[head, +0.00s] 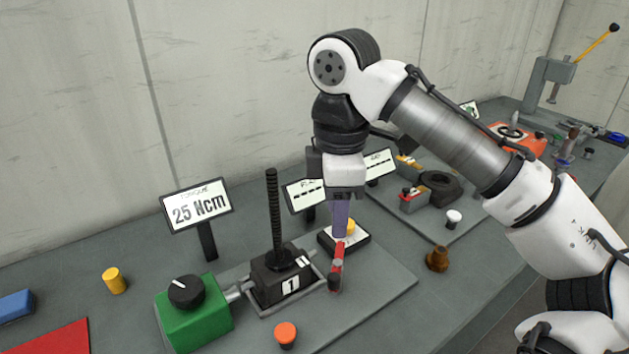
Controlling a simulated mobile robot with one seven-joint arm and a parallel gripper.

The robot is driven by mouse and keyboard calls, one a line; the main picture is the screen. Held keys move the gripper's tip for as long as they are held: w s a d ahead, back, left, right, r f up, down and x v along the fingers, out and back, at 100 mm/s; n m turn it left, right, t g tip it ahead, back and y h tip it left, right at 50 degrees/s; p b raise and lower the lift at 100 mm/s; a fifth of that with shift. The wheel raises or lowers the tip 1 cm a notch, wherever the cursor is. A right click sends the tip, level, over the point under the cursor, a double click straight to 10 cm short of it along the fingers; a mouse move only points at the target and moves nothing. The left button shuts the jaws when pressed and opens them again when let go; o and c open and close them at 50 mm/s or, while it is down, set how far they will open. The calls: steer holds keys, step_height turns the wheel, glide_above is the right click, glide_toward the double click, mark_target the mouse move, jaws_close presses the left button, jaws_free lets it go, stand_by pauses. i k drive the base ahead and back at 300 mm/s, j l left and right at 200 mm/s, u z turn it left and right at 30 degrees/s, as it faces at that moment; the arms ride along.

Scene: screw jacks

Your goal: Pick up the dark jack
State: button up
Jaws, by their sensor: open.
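A black block with a white label "1" and a tall dark threaded rod, which looks like the dark jack (267,286), stands on a grey plate left of centre in the head view. Its rod points straight up. A grey metal frame runs around its base, and a shaft joins it to a green box. My gripper (340,232) points down, to the right of the jack and apart from it. It is open, and I see nothing held in it. Its fingers overlap in this view and partly cover a black box with a yellow button (351,226).
A red-handled lever (337,265) stands below my gripper. The green box with a black knob (193,312) is left of the jack. A "25 Ncm" sign (197,206) stands behind. An orange-topped peg (286,334) is in front; a brown piece (437,259) is right.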

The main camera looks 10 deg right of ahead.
mark_target(280, 273)
steer(key=k, duration=1)
